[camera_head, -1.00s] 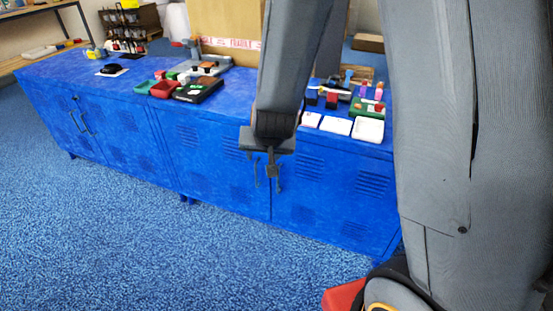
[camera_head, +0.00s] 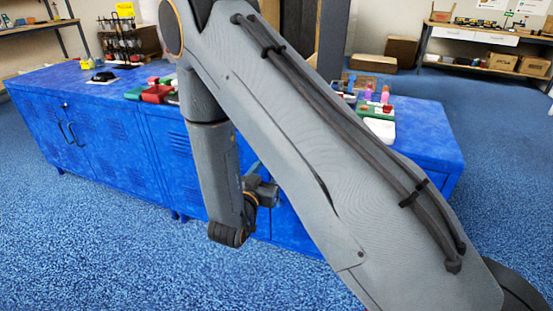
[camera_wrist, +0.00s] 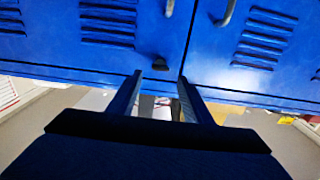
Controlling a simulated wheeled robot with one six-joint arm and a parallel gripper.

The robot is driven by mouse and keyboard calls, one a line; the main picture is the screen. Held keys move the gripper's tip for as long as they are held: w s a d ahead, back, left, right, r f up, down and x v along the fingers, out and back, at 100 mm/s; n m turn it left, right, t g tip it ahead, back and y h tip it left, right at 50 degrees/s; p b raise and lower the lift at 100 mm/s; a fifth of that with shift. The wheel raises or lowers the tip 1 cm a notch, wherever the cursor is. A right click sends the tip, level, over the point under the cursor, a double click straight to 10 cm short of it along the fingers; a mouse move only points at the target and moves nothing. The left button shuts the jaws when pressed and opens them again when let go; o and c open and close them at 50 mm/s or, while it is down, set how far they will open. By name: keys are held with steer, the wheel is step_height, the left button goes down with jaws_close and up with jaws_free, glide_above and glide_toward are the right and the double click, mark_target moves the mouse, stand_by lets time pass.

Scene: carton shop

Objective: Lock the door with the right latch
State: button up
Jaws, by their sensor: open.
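In the wrist view a small dark latch knob (camera_wrist: 160,63) sits on the blue cabinet door (camera_wrist: 60,42), close beside the seam between two doors. My gripper (camera_wrist: 160,78) is open and empty, its two fingers pointing at the door. The knob appears between the fingertips in the picture; contact cannot be told. Two door handles (camera_wrist: 228,12) show at the top edge. In the head view the blue cabinets (camera_head: 100,125) run across the picture.
The left cabinet has its own handles (camera_head: 72,134) and a small knob (camera_head: 65,105). A red tray (camera_head: 157,94) and other items stand on the cabinet top. Blue carpet (camera_head: 80,240) in front is clear. A shelf unit (camera_head: 480,50) stands at the back right.

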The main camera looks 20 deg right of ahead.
steer(key=shift+x, duration=2.75)
steer(key=c, duration=1.1)
steer(key=shift+o, duration=0.2)
steer(key=shift+n, duration=0.3)
steer(key=shift+w+a+f+n+p, duration=0.1)
steer(key=shift+n+p, duration=2.3)
steer(key=shift+n, duration=1.95)
steer(key=shift+w+a+f+n+p, duration=0.1)
steer(key=shift+n+p, duration=2.25)
steer(key=shift+n, duration=2)
